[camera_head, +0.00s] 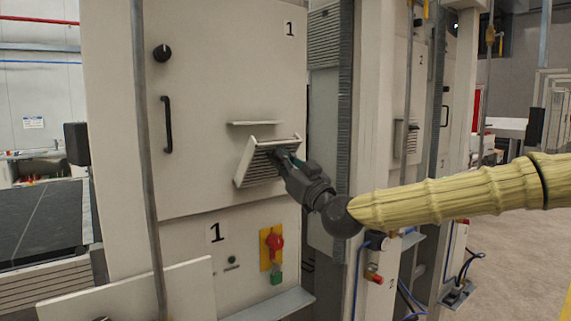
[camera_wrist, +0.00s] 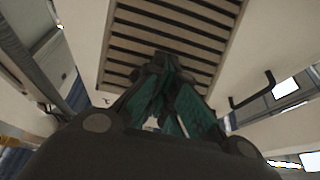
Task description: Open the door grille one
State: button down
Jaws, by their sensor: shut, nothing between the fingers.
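The door marked 1 (camera_head: 222,90) is a large cream panel at the left of the head view. Its grille (camera_head: 257,168) is a slatted white box on the door's lower right part, and it looks tilted out from the panel. In the wrist view the grille slats (camera_wrist: 170,40) fill the upper middle. My gripper (camera_head: 283,155) is at the grille's upper right side, its fingers at or very near the slats. In the wrist view my gripper (camera_wrist: 160,62) is shut with its tips together over the slats. I cannot tell whether they touch.
A black handle (camera_head: 167,124) and a black knob (camera_head: 162,53) are on the door's left. A red switch on a yellow plate (camera_head: 272,246) is below. A vertical grey pole (camera_head: 143,130) stands in front. A second unit marked 2 (camera_head: 421,62) is at the right.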

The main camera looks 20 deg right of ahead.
jog(key=shift+c, duration=2.4)
grip_release()
jog(key=v, duration=1.2)
